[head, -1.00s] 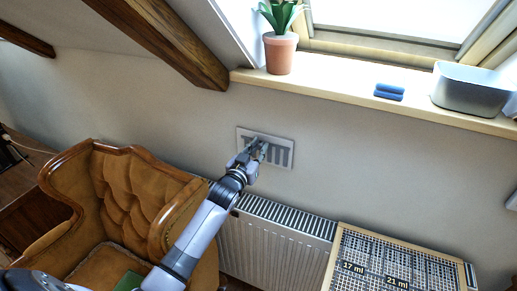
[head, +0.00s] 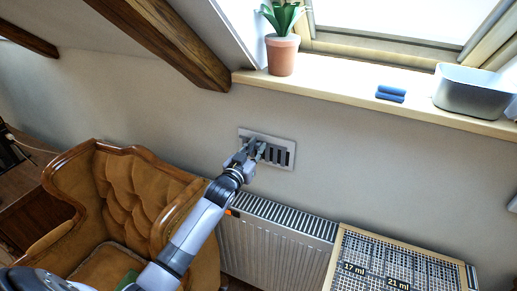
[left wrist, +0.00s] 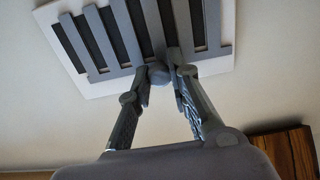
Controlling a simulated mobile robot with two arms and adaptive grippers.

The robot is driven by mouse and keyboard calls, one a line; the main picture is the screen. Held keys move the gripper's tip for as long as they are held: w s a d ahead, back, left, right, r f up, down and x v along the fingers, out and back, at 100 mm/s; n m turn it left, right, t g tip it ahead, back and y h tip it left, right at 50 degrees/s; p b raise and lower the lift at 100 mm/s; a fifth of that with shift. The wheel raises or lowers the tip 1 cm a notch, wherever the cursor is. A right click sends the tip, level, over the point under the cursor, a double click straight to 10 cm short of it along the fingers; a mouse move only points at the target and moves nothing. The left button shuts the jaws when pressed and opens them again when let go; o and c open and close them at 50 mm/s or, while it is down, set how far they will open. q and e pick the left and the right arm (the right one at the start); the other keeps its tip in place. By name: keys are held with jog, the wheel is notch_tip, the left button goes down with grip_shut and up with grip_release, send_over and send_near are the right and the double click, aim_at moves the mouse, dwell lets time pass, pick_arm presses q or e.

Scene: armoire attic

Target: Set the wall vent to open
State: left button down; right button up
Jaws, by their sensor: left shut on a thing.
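The wall vent (head: 284,157) is a pale rectangular plate with vertical slots, on the wall below the window sill. Its slots on the right look dark in the head view. In the left wrist view the vent (left wrist: 103,72) fills the top, with dark gaps between grey slats. My left gripper (head: 254,150) is at the left half of the vent and hides part of it. In the left wrist view its fingers (left wrist: 160,74) are shut on a small grey knob (left wrist: 158,74) at the vent's lower edge. My right gripper is not in view.
A radiator (head: 277,236) stands below the vent, with a wood-framed grid rack (head: 338,262) to its right. A tufted brown armchair (head: 125,190) is at left. The sill (head: 335,83) holds a potted plant (head: 282,55), blue items (head: 390,93) and a metal bin (head: 470,92).

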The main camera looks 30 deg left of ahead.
pick_arm(q)
jog(key=c, duration=1.5)
grip_release()
jog(key=shift+a, duration=0.3)
jog(key=shift+o, duration=0.2)
jog(key=shift+d, duration=0.1)
jog(key=shift+s, duration=0.15)
jog(key=shift+s, duration=0.3)
jog(key=s, duration=1.1)
jog(key=shift+d, duration=0.35)
jog(key=shift+s, duration=0.1)
